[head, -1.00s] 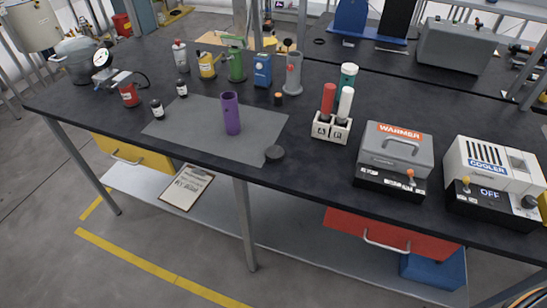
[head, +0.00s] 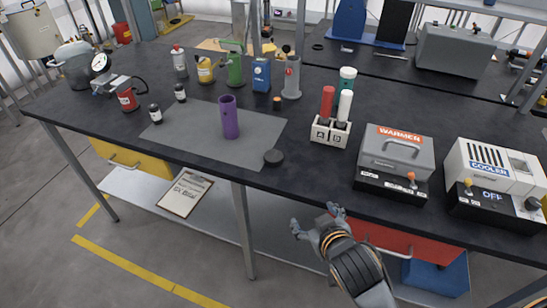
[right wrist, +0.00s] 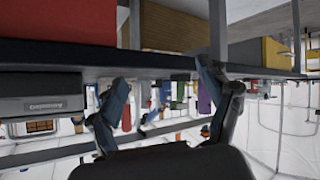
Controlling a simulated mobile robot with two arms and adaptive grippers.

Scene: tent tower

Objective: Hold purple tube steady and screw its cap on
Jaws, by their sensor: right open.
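The purple tube (head: 229,118) stands upright and open at the top on a grey mat (head: 195,142) in the head view. My right gripper (head: 318,220) is open and empty, in front of the table's front edge and below the cap to the right. In the right wrist view its two fingers (right wrist: 165,100) are spread with nothing between them. My left gripper is not in view.
The warmer (head: 397,150) and cooler (head: 496,170) sit farther right. Several bottles and cans line the back.

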